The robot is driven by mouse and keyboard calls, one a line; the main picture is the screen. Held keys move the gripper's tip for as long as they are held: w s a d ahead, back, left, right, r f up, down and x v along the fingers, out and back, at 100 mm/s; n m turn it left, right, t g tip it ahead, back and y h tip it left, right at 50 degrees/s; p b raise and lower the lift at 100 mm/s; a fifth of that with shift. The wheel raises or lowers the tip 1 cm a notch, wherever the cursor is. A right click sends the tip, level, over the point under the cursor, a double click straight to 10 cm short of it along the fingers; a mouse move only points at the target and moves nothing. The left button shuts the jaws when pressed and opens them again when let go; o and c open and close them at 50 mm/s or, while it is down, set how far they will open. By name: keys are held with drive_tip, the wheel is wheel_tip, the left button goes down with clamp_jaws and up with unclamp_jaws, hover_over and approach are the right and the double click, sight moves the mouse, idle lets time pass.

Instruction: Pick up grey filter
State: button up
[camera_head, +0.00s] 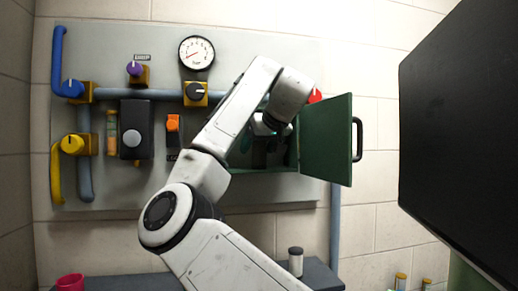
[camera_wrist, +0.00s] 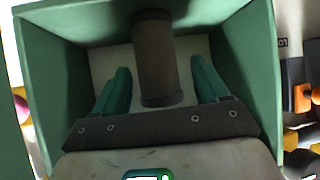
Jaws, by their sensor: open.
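The grey filter (camera_wrist: 155,62) is a dark grey-brown cylinder inside the green cabinet (camera_wrist: 245,50). In the wrist view it hangs down from the top of the picture, between my two teal fingers. My gripper (camera_wrist: 160,72) is open, with a finger on each side of the filter and a visible gap to each. In the head view my gripper (camera_head: 250,139) reaches into the cabinet (camera_head: 325,140), whose door stands open to the right. My arm hides much of the cabinet's inside there.
Cabinet walls surround my gripper closely. A grey panel (camera_head: 75,35) carries pipes, knobs, a gauge (camera_head: 196,53) and an orange switch (camera_head: 173,123). A large black screen (camera_head: 465,130) is at right.

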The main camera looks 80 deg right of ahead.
drive_tip(key=shift+x, duration=1.05)
drive_tip(key=c, duration=1.1)
